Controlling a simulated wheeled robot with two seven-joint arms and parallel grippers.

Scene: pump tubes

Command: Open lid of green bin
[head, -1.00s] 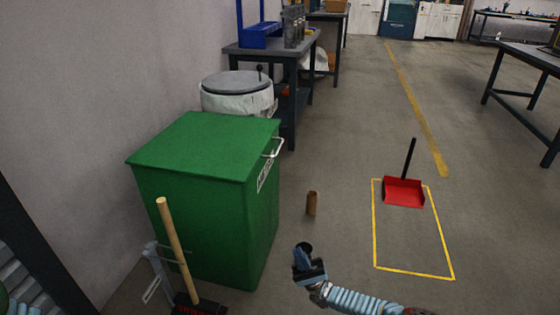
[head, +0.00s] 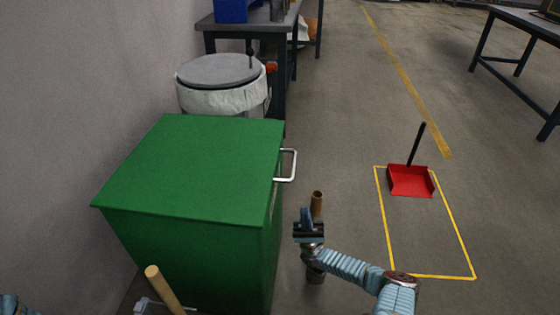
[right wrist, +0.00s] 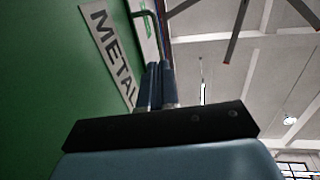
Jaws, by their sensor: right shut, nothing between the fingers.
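The green bin (head: 120,250) stands by the wall on the left in the head view. Its flat green lid (head: 195,165) is shut. My right gripper (head: 305,214) is shut and empty, right of the bin and nearer than the handle. In the right wrist view its fingers (right wrist: 161,80) point up toward the handle, beside the METAL label (right wrist: 108,50); I cannot tell whether they touch it.
A broom handle (head: 165,290) stands before the bin. A grey-lidded drum (head: 220,95) and a dark table (head: 255,22) are behind it. A brown cylinder (head: 317,203) is on the floor beyond my right gripper. A red dustpan (head: 410,181) lies right, within yellow floor lines.

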